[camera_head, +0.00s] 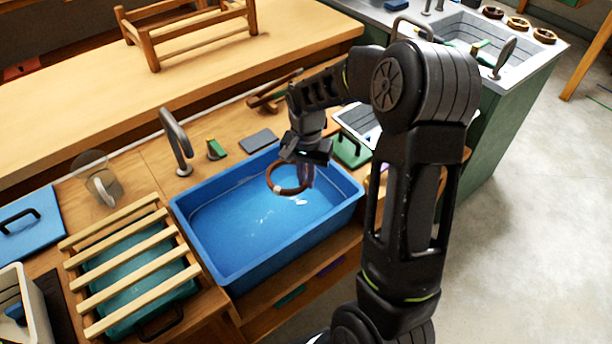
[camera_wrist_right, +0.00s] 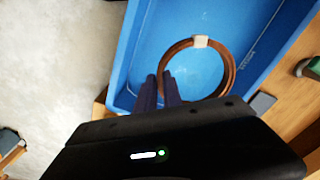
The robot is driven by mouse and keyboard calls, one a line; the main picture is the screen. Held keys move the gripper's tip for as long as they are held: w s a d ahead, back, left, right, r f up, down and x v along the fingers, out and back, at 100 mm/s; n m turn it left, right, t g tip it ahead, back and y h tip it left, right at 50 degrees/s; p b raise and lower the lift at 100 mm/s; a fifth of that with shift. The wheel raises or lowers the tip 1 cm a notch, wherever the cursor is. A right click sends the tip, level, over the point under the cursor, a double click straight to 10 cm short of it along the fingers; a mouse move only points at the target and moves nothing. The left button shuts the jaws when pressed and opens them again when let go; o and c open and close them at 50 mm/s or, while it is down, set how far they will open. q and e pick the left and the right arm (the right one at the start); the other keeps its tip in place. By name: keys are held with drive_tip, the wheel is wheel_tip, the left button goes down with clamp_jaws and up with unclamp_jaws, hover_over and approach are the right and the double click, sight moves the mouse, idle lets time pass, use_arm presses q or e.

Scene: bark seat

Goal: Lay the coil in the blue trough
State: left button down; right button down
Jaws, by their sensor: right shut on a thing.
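The coil is a brown ring (camera_head: 287,190) with a pale band. It hangs from my right gripper (camera_head: 306,168) over the right half of the blue trough (camera_head: 232,279). In the right wrist view the coil (camera_wrist_right: 229,66) is pinched at its near-left side by the two dark fingers of my right gripper (camera_wrist_right: 161,85). The blue trough (camera_wrist_right: 130,50) shows behind it, and the pale band is at the ring's far side. The trough seems to hold water. I cannot tell how high the coil is above its surface. My left gripper is not in view.
A teal bin under wooden slats (camera_head: 130,262) stands left of the trough. A grey tap (camera_head: 176,140) rises behind it. A green board (camera_head: 350,148) lies at its right end. More brown rings (camera_head: 517,23) sit by the far sink (camera_head: 470,40).

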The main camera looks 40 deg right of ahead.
wheel_tip(320, 180, down, 12)
drive_tip(key=b, duration=0.8)
drive_tip(key=shift+f+b, duration=0.15)
drive_tip(key=shift+b, duration=0.2)
drive_tip(key=c, duration=1.1)
unclamp_jaws()
wheel_tip(320, 180, up, 14)
drive_tip(key=p, duration=1)
drive_tip(key=shift+p, duration=0.35)
